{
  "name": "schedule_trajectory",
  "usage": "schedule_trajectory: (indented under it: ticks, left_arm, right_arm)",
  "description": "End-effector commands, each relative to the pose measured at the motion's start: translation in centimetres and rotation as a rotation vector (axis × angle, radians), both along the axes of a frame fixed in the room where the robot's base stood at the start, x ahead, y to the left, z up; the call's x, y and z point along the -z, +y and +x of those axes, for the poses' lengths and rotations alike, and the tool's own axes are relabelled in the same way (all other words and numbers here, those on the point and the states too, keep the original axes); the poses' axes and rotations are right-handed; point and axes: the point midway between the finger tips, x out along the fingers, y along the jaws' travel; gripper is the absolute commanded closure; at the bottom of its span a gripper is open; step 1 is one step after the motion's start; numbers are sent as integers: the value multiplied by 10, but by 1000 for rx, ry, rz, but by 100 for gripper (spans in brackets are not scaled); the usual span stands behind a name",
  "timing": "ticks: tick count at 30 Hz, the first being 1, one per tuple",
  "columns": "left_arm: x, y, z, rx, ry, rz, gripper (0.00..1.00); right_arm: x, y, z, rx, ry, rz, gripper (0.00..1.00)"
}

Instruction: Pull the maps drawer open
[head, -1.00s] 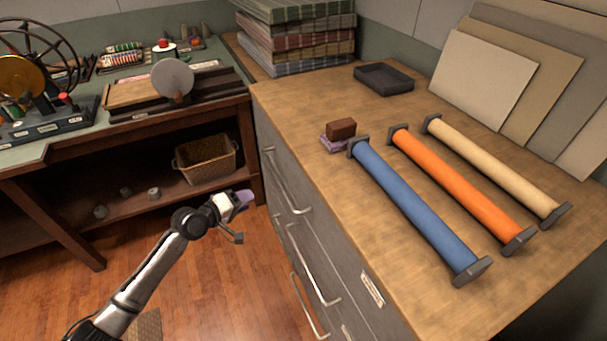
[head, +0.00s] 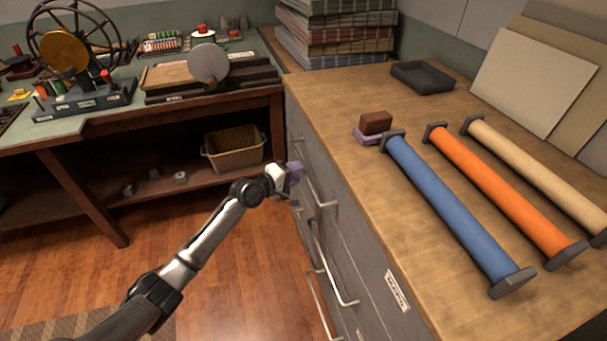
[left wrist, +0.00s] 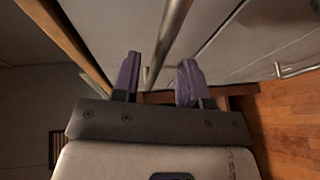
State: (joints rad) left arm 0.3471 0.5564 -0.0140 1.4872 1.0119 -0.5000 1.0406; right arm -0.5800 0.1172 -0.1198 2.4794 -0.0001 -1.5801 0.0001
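The grey drawer cabinet (head: 365,235) has several drawers with long metal bar handles. My left gripper (head: 294,174) is at the far end of the uppermost visible handle (head: 311,188). In the left wrist view, the purple fingers (left wrist: 158,82) stand apart, and a metal handle bar (left wrist: 170,38) runs into the space between them. Whether a finger touches the bar is unclear. A label (head: 397,290) on the cabinet front is too small to read, so I cannot tell which drawer is for maps. The drawers appear shut. My right gripper is out of view.
Blue (head: 450,207), orange (head: 505,195) and cream rolls (head: 540,175) lie on the wooden cabinet top (head: 345,105). A workbench (head: 110,122) with a wicker basket (head: 235,150) on its lower shelf stands to the left. The wooden floor (head: 240,270) before the drawers is clear.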

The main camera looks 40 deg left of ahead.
Motion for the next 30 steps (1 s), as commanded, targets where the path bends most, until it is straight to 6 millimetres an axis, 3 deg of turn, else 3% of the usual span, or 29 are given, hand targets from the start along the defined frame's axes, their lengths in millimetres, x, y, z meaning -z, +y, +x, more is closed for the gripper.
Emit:
schedule_trajectory:
  ticks: [9, 23, 30]
  left_arm:
    - [6, -6, 30, 0, 0, 1, 60]
    - [6, -7, 35, 1, 0, 1, 60]
    - [6, -7, 35, 1, 0, 1, 83]
  right_arm:
    - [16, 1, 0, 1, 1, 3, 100]
    - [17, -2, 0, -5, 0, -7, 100]
    - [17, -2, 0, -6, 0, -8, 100]
